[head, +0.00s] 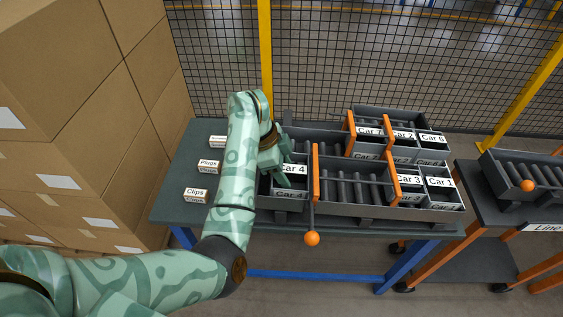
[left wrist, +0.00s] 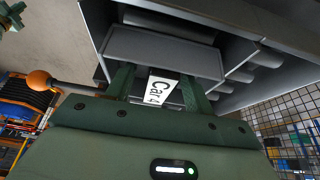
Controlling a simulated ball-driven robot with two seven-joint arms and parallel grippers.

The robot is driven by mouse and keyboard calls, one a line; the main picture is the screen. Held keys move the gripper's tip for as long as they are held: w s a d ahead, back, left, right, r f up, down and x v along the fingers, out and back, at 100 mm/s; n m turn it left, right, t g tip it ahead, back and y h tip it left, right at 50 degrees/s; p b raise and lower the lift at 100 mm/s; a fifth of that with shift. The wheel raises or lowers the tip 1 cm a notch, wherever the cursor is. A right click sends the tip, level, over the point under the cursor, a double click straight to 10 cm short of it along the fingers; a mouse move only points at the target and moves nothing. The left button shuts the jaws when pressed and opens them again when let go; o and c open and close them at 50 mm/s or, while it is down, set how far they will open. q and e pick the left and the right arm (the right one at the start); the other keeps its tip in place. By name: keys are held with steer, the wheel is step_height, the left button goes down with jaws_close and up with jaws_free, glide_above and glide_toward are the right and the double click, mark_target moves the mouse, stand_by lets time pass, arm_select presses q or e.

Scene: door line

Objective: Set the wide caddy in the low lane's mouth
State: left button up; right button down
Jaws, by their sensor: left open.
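A dark grey caddy marked Car 4 (head: 290,192) sits at the left end of the front, low roller lane (head: 350,211), left of an orange gate (head: 316,172). It looks wide, but my arm covers part of it. My left gripper (head: 281,174) is open over this caddy. In the left wrist view, its two fingers (left wrist: 157,92) reach down on either side of the white Car 4 label (left wrist: 160,88). Whether they touch the caddy I cannot tell. My right gripper is not in view.
Caddies marked Car 3 (head: 408,189) and Car 1 (head: 441,193) stand at the low lane's right end. Car 7 (head: 369,141), Car 2 and Car 6 stand in the raised rear lane. An orange ball handle (head: 312,239) sticks out in front. Stacked cartons (head: 80,110) stand left.

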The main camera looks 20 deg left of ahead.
arm_select(q)
steer(key=p+v, duration=0.9)
steer(key=v, duration=0.7)
steer(key=shift+r+p, duration=0.2)
steer(key=shift+p, duration=0.2)
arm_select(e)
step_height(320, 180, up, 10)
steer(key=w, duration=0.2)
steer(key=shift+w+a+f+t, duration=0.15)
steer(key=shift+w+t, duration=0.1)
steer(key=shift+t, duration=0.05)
